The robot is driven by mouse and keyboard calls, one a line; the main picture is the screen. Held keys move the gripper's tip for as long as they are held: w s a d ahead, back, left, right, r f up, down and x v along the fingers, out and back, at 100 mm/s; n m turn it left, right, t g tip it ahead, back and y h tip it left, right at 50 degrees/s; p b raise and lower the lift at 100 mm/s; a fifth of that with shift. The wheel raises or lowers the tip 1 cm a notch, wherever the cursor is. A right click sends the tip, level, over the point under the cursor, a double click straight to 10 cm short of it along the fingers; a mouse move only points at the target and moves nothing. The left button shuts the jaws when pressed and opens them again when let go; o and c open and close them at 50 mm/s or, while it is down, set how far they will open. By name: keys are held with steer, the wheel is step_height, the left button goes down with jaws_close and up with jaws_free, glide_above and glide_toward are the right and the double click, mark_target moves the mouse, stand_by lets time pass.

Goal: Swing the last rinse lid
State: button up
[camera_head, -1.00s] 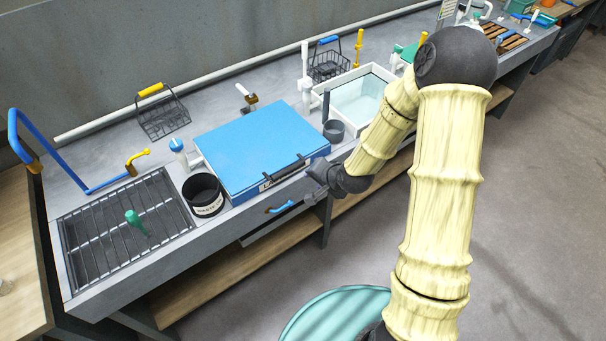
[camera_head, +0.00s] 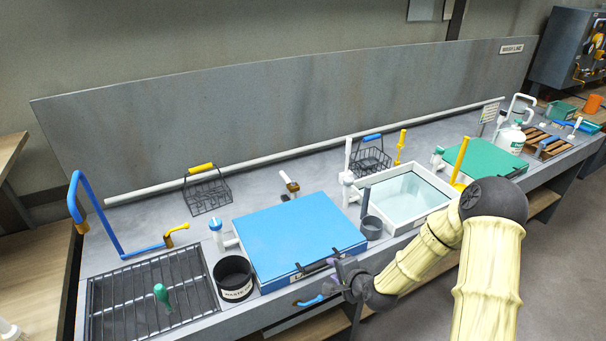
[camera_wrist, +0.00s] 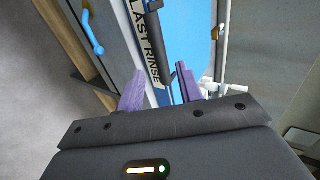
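The last rinse lid (camera_head: 298,235) is a flat blue panel lying shut on its tank. It has a black bar handle (camera_head: 314,268) along its front edge and a partly hidden label beside it. In the wrist view the label (camera_wrist: 148,48) reads "LAST RINSE", and the blue lid (camera_wrist: 195,30) fills the top right. My gripper (camera_head: 338,272) is at the lid's front right corner, close to the handle's right end. In the wrist view its purple fingers (camera_wrist: 160,70) are spread apart, with the black handle in line with the gap. I cannot tell whether they touch it.
A blue pull (camera_head: 312,300) sits on the bench front below the lid. A black waste cup (camera_head: 233,277) stands left of the lid, a grey cup (camera_head: 371,227) right of it. An open white basin (camera_head: 408,197) and a green lid (camera_head: 482,158) lie farther right.

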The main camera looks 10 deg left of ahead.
mark_target(324, 264)
steer(key=b+x, duration=0.3)
steer(key=x, duration=0.5)
steer(key=shift+s, duration=0.1)
steer(key=shift+d+r, duration=0.1)
jaws_close()
steer(key=shift+w+a+r+p, duration=0.1)
steer(key=shift+w+r+p, duration=0.05)
steer(key=shift+r+p, duration=1)
steer(key=shift+w+a+r+p, duration=0.15)
steer(key=shift+r+p, duration=0.55)
steer(key=shift+r, duration=0.9)
steer(key=shift+w+a+r+p, duration=0.1)
steer(key=shift+w+r+p, duration=0.05)
steer(key=shift+r+p, duration=1)
steer(key=shift+r, duration=0.3)
step_height(324, 264, up, 7)
steer(key=w+a+p, duration=0.2)
steer(key=p, duration=0.2)
steer(key=shift+w, duration=0.4)
steer(key=shift+r, duration=0.1)
